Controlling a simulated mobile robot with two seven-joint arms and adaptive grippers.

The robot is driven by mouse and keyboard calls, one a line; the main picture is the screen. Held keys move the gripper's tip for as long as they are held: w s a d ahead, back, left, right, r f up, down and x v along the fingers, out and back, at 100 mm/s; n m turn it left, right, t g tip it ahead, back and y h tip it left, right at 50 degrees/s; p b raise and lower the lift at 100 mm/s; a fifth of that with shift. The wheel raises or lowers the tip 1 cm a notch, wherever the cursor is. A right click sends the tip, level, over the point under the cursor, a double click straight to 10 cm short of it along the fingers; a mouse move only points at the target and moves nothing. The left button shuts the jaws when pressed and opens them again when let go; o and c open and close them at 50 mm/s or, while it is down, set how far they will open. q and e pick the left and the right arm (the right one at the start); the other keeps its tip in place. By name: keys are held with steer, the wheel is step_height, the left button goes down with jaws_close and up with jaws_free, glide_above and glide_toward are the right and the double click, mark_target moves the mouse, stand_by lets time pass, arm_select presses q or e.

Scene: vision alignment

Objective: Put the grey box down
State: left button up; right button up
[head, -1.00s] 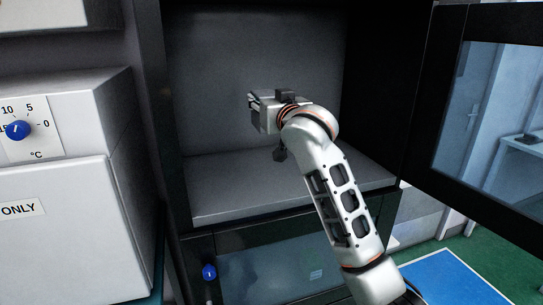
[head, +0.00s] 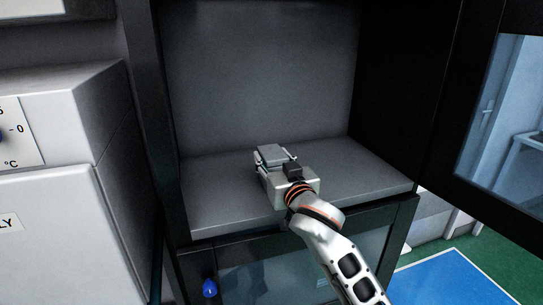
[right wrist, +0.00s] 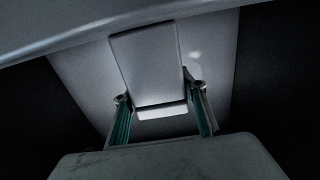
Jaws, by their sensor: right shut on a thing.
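The grey box (head: 270,153) is a small flat-sided block between the fingers of my right gripper (head: 276,162), low over the grey shelf (head: 225,200) of the open dark cabinet. The right wrist view shows the box (right wrist: 146,62) between the two teal-lined fingers of the gripper (right wrist: 162,98), which is shut on it. I cannot tell whether the underside of the box touches the shelf. My left gripper is in neither view.
The cabinet's dark side walls (head: 400,90) stand left and right of the shelf, and its glazed door (head: 505,130) hangs open at right. A white appliance (head: 55,220) stands at left. The shelf around the gripper is clear.

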steer(key=shift+w, duration=0.1)
steer(key=shift+s+r, duration=0.1)
steer(key=shift+s, duration=0.2)
steer(key=o, duration=1.2)
steer(key=shift+w+f, duration=0.1)
steer(key=shift+f, duration=0.1)
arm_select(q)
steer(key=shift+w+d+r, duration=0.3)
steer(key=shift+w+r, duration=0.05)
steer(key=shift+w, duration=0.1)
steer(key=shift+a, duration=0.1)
arm_select(e)
steer(key=shift+r, duration=0.2)
steer(key=shift+s+d+f, duration=0.1)
steer(key=shift+s+d, duration=0.05)
steer(key=shift+s, duration=0.35)
steer(key=v, duration=1)
steer(key=shift+s+d+b, duration=0.1)
steer(key=shift+s+b, duration=0.25)
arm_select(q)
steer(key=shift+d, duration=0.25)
arm_select(e)
steer(key=shift+s, duration=0.15)
